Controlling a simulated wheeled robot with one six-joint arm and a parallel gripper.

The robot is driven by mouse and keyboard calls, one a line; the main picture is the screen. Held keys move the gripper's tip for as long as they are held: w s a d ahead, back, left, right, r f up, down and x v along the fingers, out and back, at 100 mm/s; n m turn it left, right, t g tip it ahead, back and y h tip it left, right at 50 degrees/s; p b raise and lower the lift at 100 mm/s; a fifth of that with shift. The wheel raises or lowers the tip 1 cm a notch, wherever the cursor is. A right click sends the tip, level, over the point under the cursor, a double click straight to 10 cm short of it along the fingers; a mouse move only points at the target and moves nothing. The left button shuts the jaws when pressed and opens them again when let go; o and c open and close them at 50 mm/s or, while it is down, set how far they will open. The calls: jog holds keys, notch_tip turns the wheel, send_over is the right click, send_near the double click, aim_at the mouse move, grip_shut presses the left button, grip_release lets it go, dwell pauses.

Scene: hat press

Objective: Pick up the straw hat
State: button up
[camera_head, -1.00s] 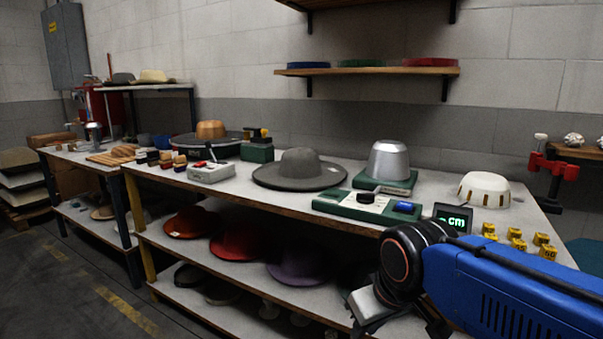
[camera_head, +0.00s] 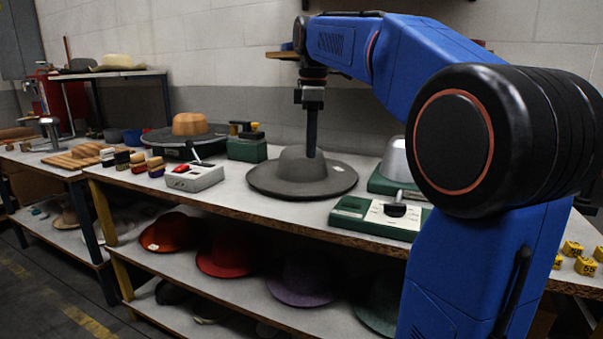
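A pale cream hat (camera_head: 118,62), which looks like the straw hat, sits on a raised shelf at the far left. A darker hat (camera_head: 79,66) is beside it. Another tan hat (camera_head: 68,217) lies on the lower shelf at the left; its material is too small to tell. My gripper (camera_head: 312,150) points down over the grey felt hat (camera_head: 300,178) on the bench, far from the cream hat. The fingers show as one dark vertical bar, overlapping the grey crown; whether they touch it cannot be told, nor whether they are apart.
The bench holds a grey control box (camera_head: 194,177), a wooden hat block (camera_head: 190,123) on a dark base, and a green device (camera_head: 370,217). Coloured hats, including a red one (camera_head: 227,256), lie on the shelf below. My blue arm hides much of the right side.

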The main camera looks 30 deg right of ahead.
aim_at(313, 193)
jog(key=w+d+r+n, duration=0.2)
jog(key=w+d, duration=0.1)
jog(key=w, duration=0.1)
jog(key=shift+g, duration=0.4)
jog(key=f, duration=1.6)
jog(key=shift+w+d+f, duration=0.1)
jog(key=shift+w+f, duration=0.15)
jog(key=shift+f, duration=0.15)
grip_shut()
